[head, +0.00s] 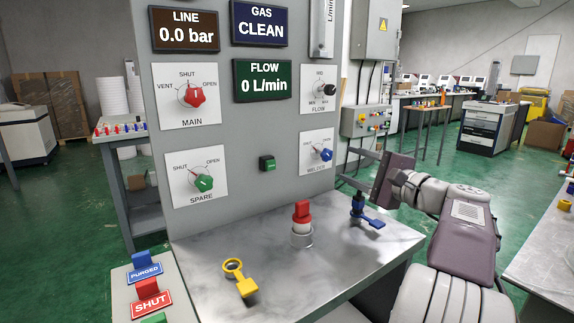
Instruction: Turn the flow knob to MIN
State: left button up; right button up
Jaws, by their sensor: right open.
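The black flow knob (330,89) sits on a white plate marked FLOW at the upper right of the grey panel (225,125). Its plate reads MIN at lower left and MAX at lower right, with another label above. I cannot tell exactly where the knob points. The green FLOW display (262,80) reads 0 L/min. My right gripper (352,168) is open and empty, to the right of the panel's edge and lower than the flow knob, apart from it. My left gripper is not in view.
A blue knob (326,154) on the WELD plate is below the flow knob. Red MAIN (195,95) and green SPARE (204,183) knobs are at left.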

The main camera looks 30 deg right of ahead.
aim_at(329, 88)
jog(key=k+l, duration=0.15)
jog(key=k, duration=0.85)
